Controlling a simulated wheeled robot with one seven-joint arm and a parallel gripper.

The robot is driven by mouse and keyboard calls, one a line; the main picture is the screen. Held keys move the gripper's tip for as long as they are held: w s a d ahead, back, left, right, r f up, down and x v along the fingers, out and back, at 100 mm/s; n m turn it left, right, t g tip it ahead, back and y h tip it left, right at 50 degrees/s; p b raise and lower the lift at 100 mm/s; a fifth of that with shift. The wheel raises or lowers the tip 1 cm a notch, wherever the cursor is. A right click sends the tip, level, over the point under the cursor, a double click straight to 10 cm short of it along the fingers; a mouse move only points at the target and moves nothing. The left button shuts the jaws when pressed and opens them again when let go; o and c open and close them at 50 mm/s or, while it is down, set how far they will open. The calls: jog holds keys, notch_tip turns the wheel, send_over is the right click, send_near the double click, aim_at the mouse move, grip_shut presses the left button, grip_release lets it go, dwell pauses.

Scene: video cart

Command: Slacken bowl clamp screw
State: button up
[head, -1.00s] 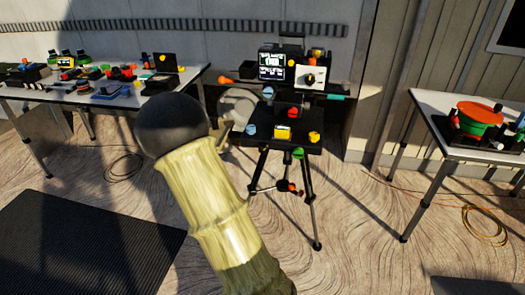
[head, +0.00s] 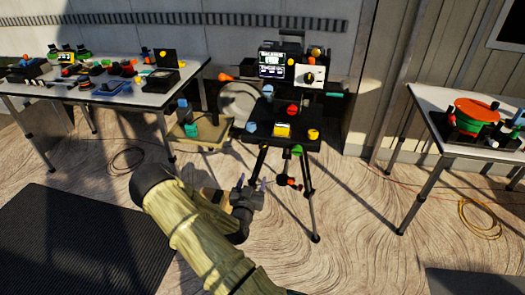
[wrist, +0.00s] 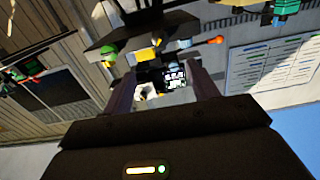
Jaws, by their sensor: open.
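A black tripod (head: 270,145) stands in the middle of the head view, its flat top carrying a blue knob (head: 251,127), a yellow block (head: 283,131), a yellow knob (head: 313,134) and a red knob (head: 292,110). A green knob (head: 298,150) sits just under the top's front edge. I cannot tell for certain which one is the bowl clamp screw. My gripper (head: 252,182) is open and empty, below and left of the tripod top, apart from all the knobs. In the wrist view the open fingers (wrist: 163,82) point toward a small screen; a green knob (wrist: 108,48) lies beyond, to the left.
Behind the tripod stand a lit monitor (head: 272,60) and a white box with a dark knob (head: 309,77). A cluttered table (head: 120,105) is at left; another (head: 430,105) bears an orange-and-green round thing (head: 478,118). A yellow cable (head: 482,222) lies on the floor.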

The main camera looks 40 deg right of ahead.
aim_at(263, 149)
jog(key=shift+w, duration=0.1)
jog(key=p+x, duration=0.1)
jog(key=x, duration=1.6)
jog(key=shift+w+d, duration=0.1)
jog(key=c, duration=1)
